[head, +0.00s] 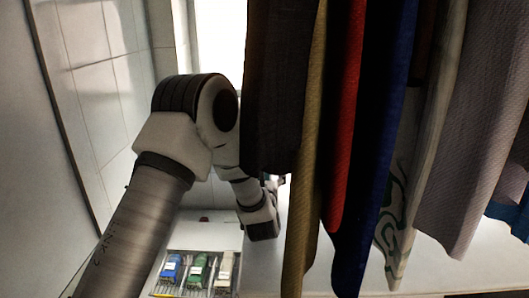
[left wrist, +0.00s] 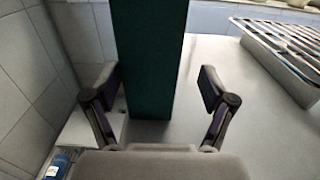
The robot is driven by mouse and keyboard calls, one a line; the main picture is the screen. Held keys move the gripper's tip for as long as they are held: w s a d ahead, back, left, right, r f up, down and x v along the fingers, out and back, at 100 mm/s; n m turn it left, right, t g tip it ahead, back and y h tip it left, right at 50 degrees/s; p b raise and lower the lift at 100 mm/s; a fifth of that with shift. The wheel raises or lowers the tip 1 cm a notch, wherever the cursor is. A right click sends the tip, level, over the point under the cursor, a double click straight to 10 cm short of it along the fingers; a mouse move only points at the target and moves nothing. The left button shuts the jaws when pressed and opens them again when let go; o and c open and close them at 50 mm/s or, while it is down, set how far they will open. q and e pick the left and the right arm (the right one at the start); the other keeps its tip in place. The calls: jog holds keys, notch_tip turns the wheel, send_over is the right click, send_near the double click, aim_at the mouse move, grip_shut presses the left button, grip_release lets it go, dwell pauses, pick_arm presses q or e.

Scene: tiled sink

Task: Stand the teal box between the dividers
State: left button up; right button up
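The teal box (left wrist: 150,60) stands tall and dark green in the left wrist view, its top cut off by the frame edge. My left gripper (left wrist: 160,82) is open with the box between its fingers. The left finger is close to the box's side, and whether it touches I cannot tell; a gap shows at the right finger. In the head view my left gripper (head: 272,183) is small and partly behind hanging cloth, and the teal box cannot be made out. A rack with thin bars (left wrist: 285,45), possibly the dividers, lies at the upper right. My right gripper is not in view.
Hanging cloths (head: 345,110) block the right half of the head view. A tray (head: 207,256) with blue, green and beige packs stands at the bottom. A blue item (left wrist: 56,165) shows at the wrist view's lower left. Tiled wall (head: 100,60) borders the left. Grey counter beside the box is clear.

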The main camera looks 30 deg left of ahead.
pick_arm(q)
jog(key=shift+w+a+r+p, duration=0.4)
jog(key=shift+w+r+p, duration=0.15)
jog(key=shift+r, duration=0.05)
jog(key=shift+w+a+f, duration=0.25)
jog(key=shift+w+a, duration=0.2)
jog(key=shift+w, duration=0.1)
jog(key=shift+w+a+f, duration=0.2)
jog(key=shift+w+a, duration=0.25)
jog(key=shift+w, duration=0.05)
jog(key=shift+w+f, duration=0.15)
jog(key=shift+d+r, duration=0.2)
jog(key=c, duration=0.3)
jog(key=shift+s, duration=0.2)
jog(key=c, duration=0.6)
grip_shut()
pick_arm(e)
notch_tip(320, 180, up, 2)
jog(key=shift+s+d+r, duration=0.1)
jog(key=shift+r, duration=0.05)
